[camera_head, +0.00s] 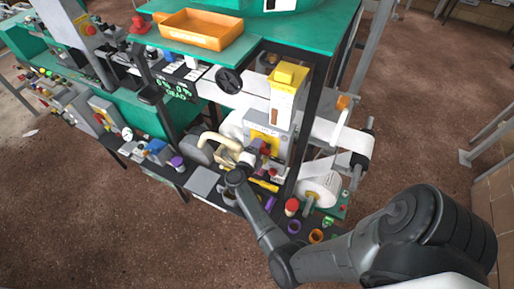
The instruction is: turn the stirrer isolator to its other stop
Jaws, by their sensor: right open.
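A grey box with a yellow panel (268,138) stands on the bench at the middle of the head view. A small dark red knob (265,150) shows at its front; it may be the stirrer isolator, but its lettering and stop are too small to read. My right arm reaches in from the lower right. My right gripper (241,161) is at the front left of this box, close to the knob. It is open, with nothing seen between its fingers. I cannot tell if it touches the knob. My left gripper is out of view.
An orange tray (203,31) sits on the green top shelf. A white paper roll (320,189) is right of the box. Small coloured parts, including a red-capped one (292,206), stand along the bench's front edge. A dark post (306,120) rises just right of the box.

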